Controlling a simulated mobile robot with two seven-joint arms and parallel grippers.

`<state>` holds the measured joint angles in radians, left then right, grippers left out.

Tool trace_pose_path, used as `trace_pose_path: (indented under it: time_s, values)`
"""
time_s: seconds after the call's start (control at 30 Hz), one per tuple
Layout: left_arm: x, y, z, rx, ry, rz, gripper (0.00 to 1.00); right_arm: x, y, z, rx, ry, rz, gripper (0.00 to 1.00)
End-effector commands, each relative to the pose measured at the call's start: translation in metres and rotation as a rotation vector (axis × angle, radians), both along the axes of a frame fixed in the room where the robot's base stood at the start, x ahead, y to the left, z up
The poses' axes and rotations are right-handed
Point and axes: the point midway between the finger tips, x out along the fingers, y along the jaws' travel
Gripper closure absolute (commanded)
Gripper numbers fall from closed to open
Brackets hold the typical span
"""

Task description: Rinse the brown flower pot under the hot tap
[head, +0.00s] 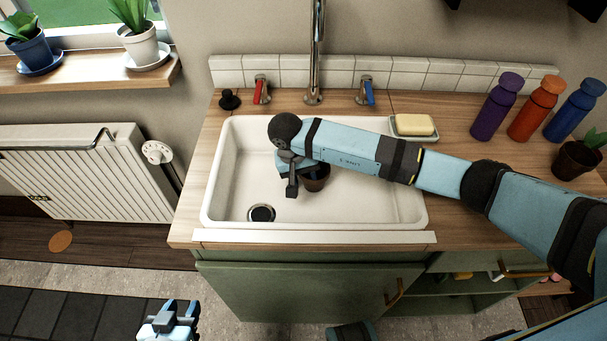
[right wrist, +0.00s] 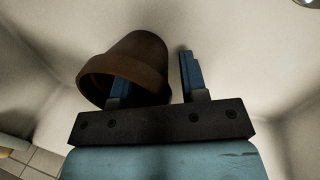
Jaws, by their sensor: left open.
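The brown flower pot (head: 317,181) is in the white sink basin (head: 235,180), partly hidden under my right arm. The right wrist view shows the pot (right wrist: 140,62) with its rim towards the gripper. My right gripper (head: 291,180) is at the pot; in the wrist view (right wrist: 154,80) one finger reaches into its mouth and the other is outside, with a gap to the wall. The red-handled tap (head: 261,89) is left of the tall spout (head: 316,50), the blue-handled tap (head: 366,89) right. My left gripper (head: 172,318) is open and empty, low in front of the cabinet.
A black plug (head: 229,99) lies left of the red tap. A soap dish with yellow soap (head: 413,125), purple, orange and blue bottles (head: 534,110), and another brown pot with a plant (head: 577,158) stand on the right counter. The drain (head: 262,213) is uncovered. A radiator (head: 85,175) is at left.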

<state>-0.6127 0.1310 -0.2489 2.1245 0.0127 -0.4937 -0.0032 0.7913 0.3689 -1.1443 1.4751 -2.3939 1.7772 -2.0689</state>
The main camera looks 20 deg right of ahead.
Motion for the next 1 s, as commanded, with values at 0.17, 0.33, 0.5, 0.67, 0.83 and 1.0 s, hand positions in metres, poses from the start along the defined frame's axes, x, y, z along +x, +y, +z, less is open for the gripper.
trace_pose_path:
  time_s: [0.17,0.33,0.5,0.67,0.83,1.0]
  values:
    - [0.001,0.0,0.006,-0.001,-0.005,0.0,0.57,0.002,0.005,0.022,0.001,-0.004,0.003,0.6]
    - [0.0,0.0,0.008,-0.003,-0.003,0.0,0.57,0.003,0.013,0.06,-0.001,-0.006,0.002,0.6]
    - [0.0,0.0,0.006,-0.003,0.002,0.001,0.57,0.005,0.022,0.097,0.0,-0.005,0.002,0.6]
    - [-0.001,0.0,0.003,-0.001,0.009,0.002,0.57,0.005,0.028,0.121,0.0,-0.002,0.0,0.6]
    - [-0.001,0.001,0.002,-0.001,0.011,0.002,0.57,0.005,0.031,0.133,0.001,0.0,0.001,0.6]
    - [-0.001,0.001,0.004,-0.002,0.008,0.002,0.57,0.005,0.031,0.135,0.0,0.0,0.0,0.6]
